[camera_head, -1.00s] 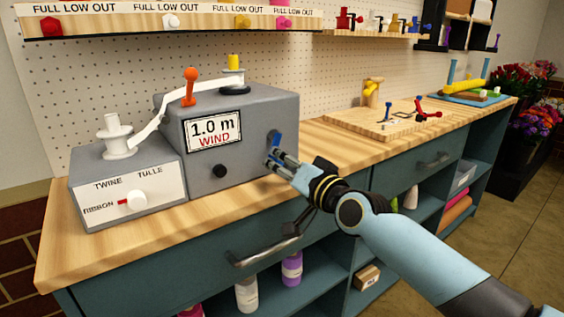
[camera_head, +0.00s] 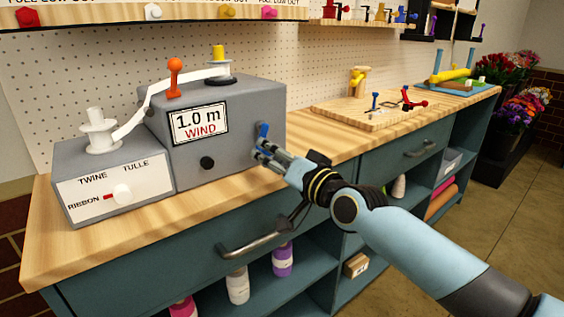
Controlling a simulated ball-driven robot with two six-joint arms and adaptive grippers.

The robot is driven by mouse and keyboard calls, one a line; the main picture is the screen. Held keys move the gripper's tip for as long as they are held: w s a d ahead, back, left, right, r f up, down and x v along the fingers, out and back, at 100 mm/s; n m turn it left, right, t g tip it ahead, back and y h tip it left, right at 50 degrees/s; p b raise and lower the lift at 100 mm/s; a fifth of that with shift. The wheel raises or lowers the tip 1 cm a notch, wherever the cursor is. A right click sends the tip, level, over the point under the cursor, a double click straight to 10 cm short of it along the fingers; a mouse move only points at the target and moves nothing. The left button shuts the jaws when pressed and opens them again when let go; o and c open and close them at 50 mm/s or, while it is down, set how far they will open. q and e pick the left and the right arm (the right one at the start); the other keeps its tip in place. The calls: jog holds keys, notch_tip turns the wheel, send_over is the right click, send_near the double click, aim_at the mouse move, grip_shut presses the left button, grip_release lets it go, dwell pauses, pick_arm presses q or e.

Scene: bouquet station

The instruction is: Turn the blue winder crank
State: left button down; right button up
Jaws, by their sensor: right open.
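The winder (camera_head: 232,150) is a grey box on the wooden bench, with a label reading "1.0 m WIND" and a black knob. Its blue crank (camera_head: 263,130) sticks out at the right side face. My right gripper (camera_head: 259,148) is open at that side, with its fingertips at or just below the crank. I cannot tell whether they touch it. The crank's lower part is partly hidden by the fingers. My left gripper does not show.
A lower grey box (camera_head: 110,178) with a white spool and a ribbon selector adjoins the winder on the left. White ribbon runs up past an orange lever (camera_head: 175,78). A wooden board (camera_head: 375,112) with small cranks lies to the right. A drawer handle (camera_head: 254,243) juts out below.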

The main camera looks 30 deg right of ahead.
jog(key=s, duration=0.6)
jog(key=shift+d, duration=0.2)
dwell(0.4)
jog(key=s+d+f+g+h, duration=0.1)
jog(key=s+f+g, duration=0.3)
jog(key=f, duration=0.8)
jog(key=s+d+f+g, duration=0.1)
jog(key=s+f+g, duration=0.1)
jog(key=s+f, duration=0.75)
jog(key=s+f+g+h, duration=0.1)
jog(key=s+f+g, duration=0.15)
jog(key=f, duration=1.15)
jog(key=s+f+n+g, duration=0.2)
jog(key=s+f, duration=0.3)
jog(key=s, duration=0.5)
jog(key=s+a+f+n+g, duration=0.1)
jog(key=s+f+n+g, duration=0.2)
jog(key=s+f, duration=0.3)
jog(key=s+a+f+n+g, duration=0.1)
jog(key=s+f, duration=0.4)
jog(key=s, duration=1)
jog(key=n+g, duration=0.1)
jog(key=g, duration=0.1)
jog(key=shift+s+f+g, duration=0.15)
jog(key=shift+f+g, duration=0.1)
jog(key=shift+g, duration=0.1)
